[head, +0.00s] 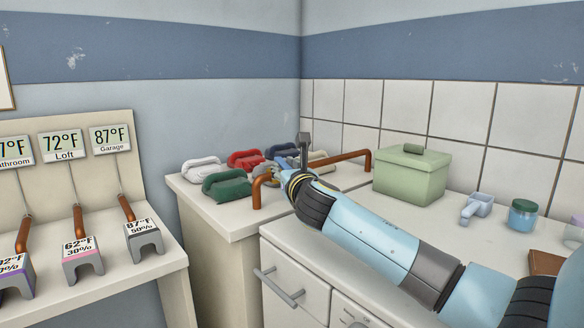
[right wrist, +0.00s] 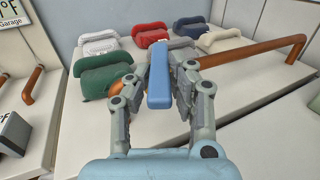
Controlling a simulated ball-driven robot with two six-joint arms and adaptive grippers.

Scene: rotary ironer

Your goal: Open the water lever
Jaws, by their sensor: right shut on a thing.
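The water lever shows as a blue bar (right wrist: 158,78) in the right wrist view, between the two fingers of my right gripper (right wrist: 160,82). The fingers are shut on it from both sides. The copper pipe (right wrist: 270,53) runs behind the bar; the bar's joint with the pipe is hidden. In the head view my right gripper (head: 284,166) is at the middle of the same pipe (head: 345,158), on the counter in the corner, and largely covers the lever. My left gripper is not in view.
Several padded items, green (head: 226,186), white (head: 201,168) and red (head: 244,158) among them, lie close behind and left of the pipe. A green lidded box (head: 412,173) stands right of it. A blue scoop (head: 476,207) and a jar (head: 522,215) stand further right.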

